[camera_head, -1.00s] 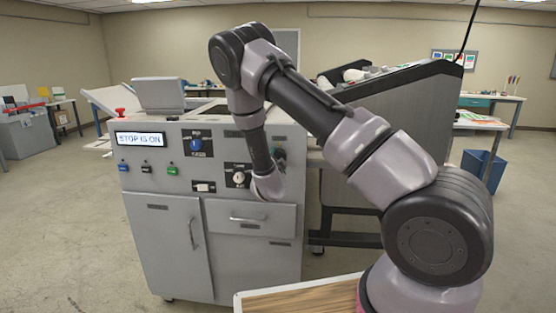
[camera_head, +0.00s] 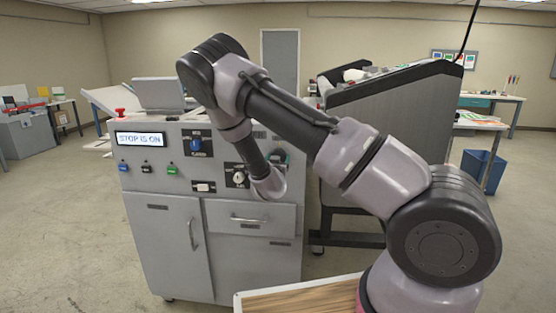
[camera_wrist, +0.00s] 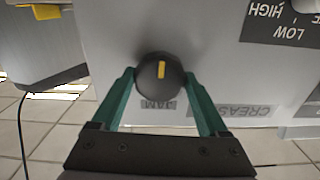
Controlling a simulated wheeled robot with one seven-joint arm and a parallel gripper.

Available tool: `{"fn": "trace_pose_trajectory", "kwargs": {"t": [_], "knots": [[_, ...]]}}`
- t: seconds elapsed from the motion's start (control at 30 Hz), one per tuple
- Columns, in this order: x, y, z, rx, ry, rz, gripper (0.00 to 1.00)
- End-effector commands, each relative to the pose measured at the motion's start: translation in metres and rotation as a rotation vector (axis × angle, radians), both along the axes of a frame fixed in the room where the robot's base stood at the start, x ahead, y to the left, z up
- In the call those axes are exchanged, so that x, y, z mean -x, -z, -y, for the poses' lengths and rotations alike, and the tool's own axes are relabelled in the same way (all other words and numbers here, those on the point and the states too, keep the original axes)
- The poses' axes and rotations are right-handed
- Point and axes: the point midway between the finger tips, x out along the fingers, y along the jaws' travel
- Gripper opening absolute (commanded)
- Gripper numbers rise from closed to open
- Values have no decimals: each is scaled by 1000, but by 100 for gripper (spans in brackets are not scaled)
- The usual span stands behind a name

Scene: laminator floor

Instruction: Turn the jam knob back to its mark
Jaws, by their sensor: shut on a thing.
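The jam knob (camera_wrist: 150,88) is a round black knob with a yellow pointer line, beside an upside-down JAM label (camera_wrist: 158,104) in the wrist view. Its pointer line is nearly upright there, toward the top of the picture. My gripper (camera_wrist: 160,77) has one green finger on each side of the knob and is shut on it. I cannot make out a separate mark around the knob. In the head view, my arm hides most of the gripper and the knob, at the right of the grey machine's front panel (camera_head: 222,150).
The panel's display (camera_head: 139,139) reads STOP IS ON. A blue knob (camera_head: 196,145), a white knob (camera_head: 239,177), a white switch (camera_head: 203,187) and several coloured buttons sit on the panel. A red button (camera_head: 120,113) stands on top. A large dark-sided unit (camera_head: 400,120) stands close on the right.

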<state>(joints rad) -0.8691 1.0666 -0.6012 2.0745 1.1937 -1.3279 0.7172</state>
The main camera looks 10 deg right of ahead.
Motion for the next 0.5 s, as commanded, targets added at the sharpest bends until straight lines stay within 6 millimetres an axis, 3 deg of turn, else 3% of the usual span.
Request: {"fn": "trace_pose_trajectory", "kwargs": {"t": [0.5], "knots": [[1,1,-1,469,-1,-152,22]]}}
